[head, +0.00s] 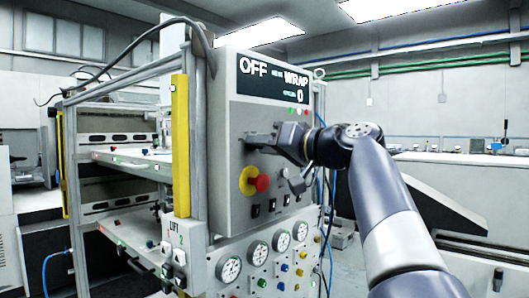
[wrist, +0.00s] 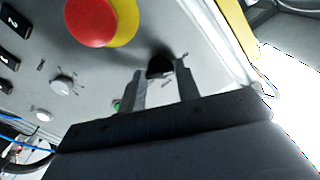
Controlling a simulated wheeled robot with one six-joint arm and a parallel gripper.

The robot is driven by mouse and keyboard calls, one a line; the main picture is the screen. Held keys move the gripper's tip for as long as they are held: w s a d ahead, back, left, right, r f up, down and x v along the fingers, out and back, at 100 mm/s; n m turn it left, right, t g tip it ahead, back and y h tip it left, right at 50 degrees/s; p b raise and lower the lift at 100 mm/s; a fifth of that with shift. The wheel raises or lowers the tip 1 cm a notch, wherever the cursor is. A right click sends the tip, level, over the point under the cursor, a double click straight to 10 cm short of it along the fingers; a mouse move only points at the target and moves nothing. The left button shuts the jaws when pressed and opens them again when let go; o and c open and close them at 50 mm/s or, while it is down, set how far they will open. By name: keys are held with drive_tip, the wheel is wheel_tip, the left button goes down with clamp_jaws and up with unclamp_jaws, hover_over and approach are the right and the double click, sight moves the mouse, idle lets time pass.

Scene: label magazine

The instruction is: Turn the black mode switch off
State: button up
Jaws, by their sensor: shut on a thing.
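The black mode switch (wrist: 159,66) is a small dark knob on the grey panel, with short marks around it in the wrist view. My gripper (wrist: 161,75) has its two fingers on either side of the knob and is shut on it. In the head view my gripper (head: 253,139) reaches the panel face (head: 241,112) from the right, and the switch is hidden by the fingers. The display (head: 272,79) above reads "OFF", "WRAP" and "0". Which mark the knob points at is not clear.
A red emergency button on a yellow base (head: 261,183) sits just below my gripper; it is also close in the wrist view (wrist: 92,20). Black rocker switches (head: 272,206) and round gauges (head: 229,269) are lower down. A yellow post (head: 181,145) stands at the panel's left.

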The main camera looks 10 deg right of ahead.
drive_tip(key=shift+f+n, duration=0.1)
drive_tip(key=shift+n, duration=0.3)
drive_tip(key=o, duration=1)
drive_tip(key=shift+c, duration=0.2)
drive_tip(key=v, duration=1)
drive_tip(key=shift+s+d, duration=0.2)
drive_tip(key=shift+s, duration=0.15)
drive_tip(key=x, duration=1.1)
drive_tip(key=shift+d, duration=0.1)
